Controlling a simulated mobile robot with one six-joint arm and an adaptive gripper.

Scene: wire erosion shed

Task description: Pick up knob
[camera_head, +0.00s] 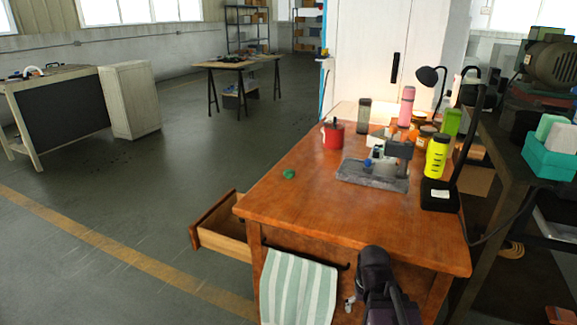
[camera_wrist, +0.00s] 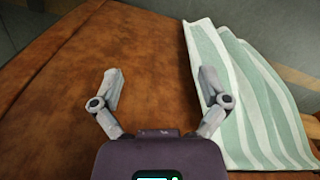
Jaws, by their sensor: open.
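A small green lump (camera_head: 289,174) lies alone on the left part of the wooden desk (camera_head: 315,205); its shape is too small to tell if it is the knob. A small blue knob-like part (camera_head: 367,162) shows on the grey device standing at the desk's middle. My gripper (camera_head: 350,303) is low at the desk's front side, right of the striped towel. In the wrist view my gripper (camera_wrist: 160,82) is open, with nothing between its fingers. A brown wooden surface is beyond it. No knob shows in the wrist view.
The striped towel (camera_head: 298,288) hangs from a bar on the desk front; it also shows in the wrist view (camera_wrist: 245,95). An open drawer (camera_head: 222,228) sticks out left. A red mug (camera_head: 333,134), yellow bottle (camera_head: 436,156) and black box (camera_head: 439,196) stand on the desk. Its front left is clear.

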